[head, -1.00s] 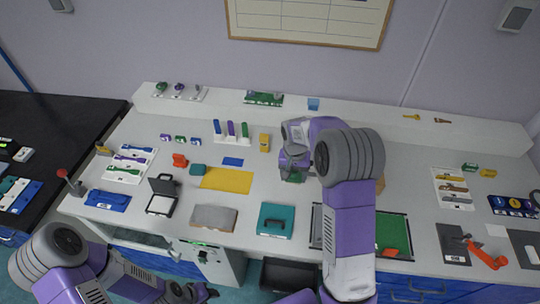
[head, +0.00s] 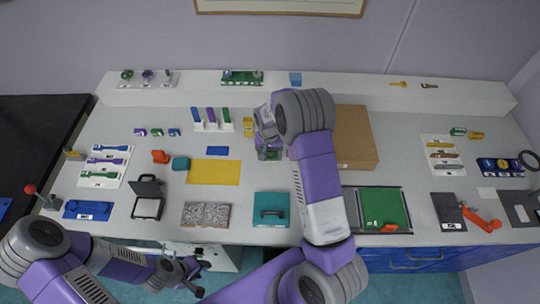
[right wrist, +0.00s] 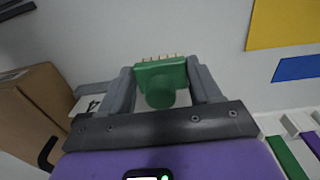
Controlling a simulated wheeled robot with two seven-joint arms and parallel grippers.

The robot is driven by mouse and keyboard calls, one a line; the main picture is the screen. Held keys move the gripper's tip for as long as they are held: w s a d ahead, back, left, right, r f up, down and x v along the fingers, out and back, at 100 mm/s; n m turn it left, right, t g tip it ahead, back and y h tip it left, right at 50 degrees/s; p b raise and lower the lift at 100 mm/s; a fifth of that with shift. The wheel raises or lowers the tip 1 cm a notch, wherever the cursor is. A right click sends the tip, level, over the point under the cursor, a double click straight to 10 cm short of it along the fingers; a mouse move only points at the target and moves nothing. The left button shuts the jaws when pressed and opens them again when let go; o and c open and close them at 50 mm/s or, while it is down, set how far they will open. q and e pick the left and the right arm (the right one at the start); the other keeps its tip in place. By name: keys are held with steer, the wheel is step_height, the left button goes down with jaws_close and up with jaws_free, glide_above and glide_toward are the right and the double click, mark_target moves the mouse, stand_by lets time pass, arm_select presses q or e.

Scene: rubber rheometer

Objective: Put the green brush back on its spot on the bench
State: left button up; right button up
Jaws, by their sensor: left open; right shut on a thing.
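The green brush (right wrist: 160,82) is between the fingers of my right gripper (right wrist: 163,85) in the right wrist view, with a row of pale bristles along its far edge. In the head view my right gripper (head: 270,150) is over the middle of the bench, and only a little of the green brush (head: 273,155) shows below it. I cannot tell whether the brush touches the bench. A white label with black marks (right wrist: 88,104) lies beside the gripper, partly hidden by a finger. My left gripper (head: 190,274) is open and empty in front of the bench's front edge.
A brown box (head: 355,137) stands right of my right gripper. A yellow sheet (head: 214,172) lies to the left, and a rack with coloured bars (head: 212,127) stands behind left. A teal case (head: 271,209) and a green-floored tray (head: 385,208) are nearer the front.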

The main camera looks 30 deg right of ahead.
steer(key=shift+w+f, duration=0.1)
steer(key=shift+f, duration=0.45)
steer(key=shift+f, duration=0.15)
steer(key=o, duration=1.1)
step_height(320, 180, up, 12)
steer(key=shift+w+a+r+p, duration=0.1)
steer(key=shift+a+r+p, duration=0.05)
steer(key=shift+p, duration=0.3)
